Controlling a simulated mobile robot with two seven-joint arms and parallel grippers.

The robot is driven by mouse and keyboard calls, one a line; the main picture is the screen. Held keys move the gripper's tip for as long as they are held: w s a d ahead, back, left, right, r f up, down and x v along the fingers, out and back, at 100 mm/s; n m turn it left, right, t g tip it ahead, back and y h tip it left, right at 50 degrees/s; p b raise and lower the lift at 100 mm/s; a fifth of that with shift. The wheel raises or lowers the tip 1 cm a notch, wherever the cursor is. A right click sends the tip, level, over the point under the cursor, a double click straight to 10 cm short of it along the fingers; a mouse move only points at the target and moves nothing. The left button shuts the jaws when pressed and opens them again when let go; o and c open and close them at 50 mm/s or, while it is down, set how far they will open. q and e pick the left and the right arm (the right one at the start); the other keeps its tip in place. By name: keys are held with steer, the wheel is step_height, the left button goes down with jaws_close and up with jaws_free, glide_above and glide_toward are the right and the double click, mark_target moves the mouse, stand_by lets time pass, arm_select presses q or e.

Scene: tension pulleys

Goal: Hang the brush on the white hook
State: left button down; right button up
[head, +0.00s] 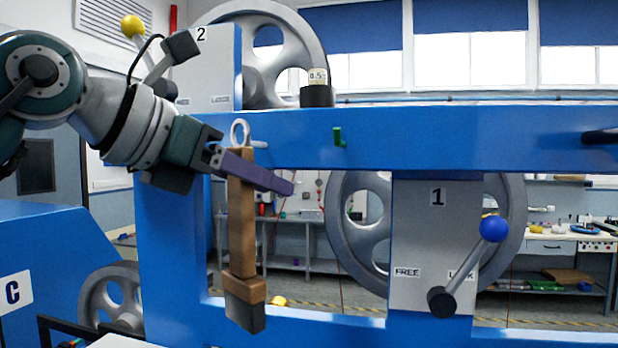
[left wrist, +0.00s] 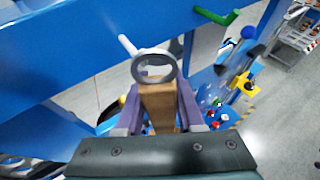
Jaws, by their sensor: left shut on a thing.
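The brush (head: 241,215) has a long brown wooden handle, a dark block at its lower end and a grey ring (head: 240,133) at its top. It hangs nearly upright from my left gripper (head: 268,175), whose purple fingers are shut on the handle just below the ring. In the left wrist view the handle (left wrist: 158,105) sits between both fingers. The white hook (head: 259,145) sticks out of the blue beam right beside the ring. In the left wrist view the white hook (left wrist: 128,46) meets the ring's upper left edge; I cannot tell whether it passes through. My right gripper is out of view.
The blue beam (head: 450,135) runs across just behind the brush. A green hook (head: 339,137) sits further right on it, and a dark peg (head: 600,137) at the far right. A grey panel with a blue-knobbed lever (head: 492,229) stands below. Open space lies under the beam.

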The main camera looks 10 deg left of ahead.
arm_select(q)
steer(key=shift+w+d+f+b, duration=0.1)
steer(key=shift+w+f+b, duration=0.2)
steer(key=shift+w, duration=0.4)
steer(key=shift+w+a+f+b, duration=0.1)
steer(key=shift+w+f+b, duration=0.2)
steer(key=shift+w, duration=0.45)
steer(key=shift+w+d+f+b, duration=0.1)
steer(key=shift+w+f+b, duration=0.2)
steer(key=shift+w, duration=0.4)
steer(key=shift+r, duration=0.15)
steer(key=shift+c, duration=2.2)
jaws_free()
